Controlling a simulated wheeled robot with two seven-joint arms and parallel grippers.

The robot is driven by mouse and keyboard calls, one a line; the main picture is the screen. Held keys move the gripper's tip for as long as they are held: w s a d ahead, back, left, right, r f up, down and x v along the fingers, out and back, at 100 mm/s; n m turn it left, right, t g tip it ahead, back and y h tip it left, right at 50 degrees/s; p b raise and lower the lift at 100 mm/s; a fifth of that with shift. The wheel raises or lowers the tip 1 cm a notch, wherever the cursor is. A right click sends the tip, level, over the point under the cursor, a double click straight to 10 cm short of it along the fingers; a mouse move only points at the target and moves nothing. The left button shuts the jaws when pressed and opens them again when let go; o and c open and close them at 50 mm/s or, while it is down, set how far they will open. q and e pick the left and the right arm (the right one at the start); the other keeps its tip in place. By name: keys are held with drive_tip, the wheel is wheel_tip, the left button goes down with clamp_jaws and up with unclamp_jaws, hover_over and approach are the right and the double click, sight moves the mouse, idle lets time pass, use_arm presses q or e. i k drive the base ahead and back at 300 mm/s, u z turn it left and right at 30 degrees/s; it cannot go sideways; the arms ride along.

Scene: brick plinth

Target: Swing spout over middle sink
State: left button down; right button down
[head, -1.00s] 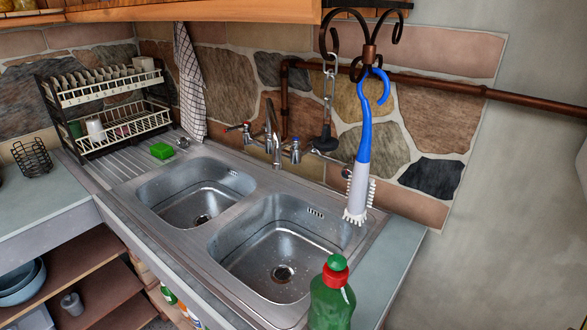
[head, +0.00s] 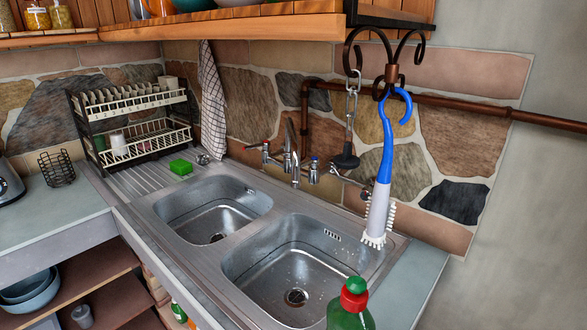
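The chrome tap with its spout (head: 290,146) stands at the back of the sink unit, behind the divider between the two basins. The spout is narrow from this angle, and I cannot tell exactly which way its outlet points. A red-marked tap handle (head: 266,148) is to its left and a blue-marked handle (head: 314,168) to its right. The left basin (head: 212,212) and right basin (head: 300,265) are both steel and look empty, with a drain in each. Neither of my grippers shows in the head view.
A blue and white brush (head: 380,190) and a plunger (head: 346,150) hang from a dark hook rack in front of the wall. A green bottle (head: 348,312) stands at the front right. A green sponge (head: 181,167) and dish rack (head: 135,125) are on the left.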

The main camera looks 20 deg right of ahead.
sight(292, 150)
drive_tip(key=z, duration=0.85)
drive_tip(key=k, duration=0.7)
drive_tip(key=u, duration=0.9)
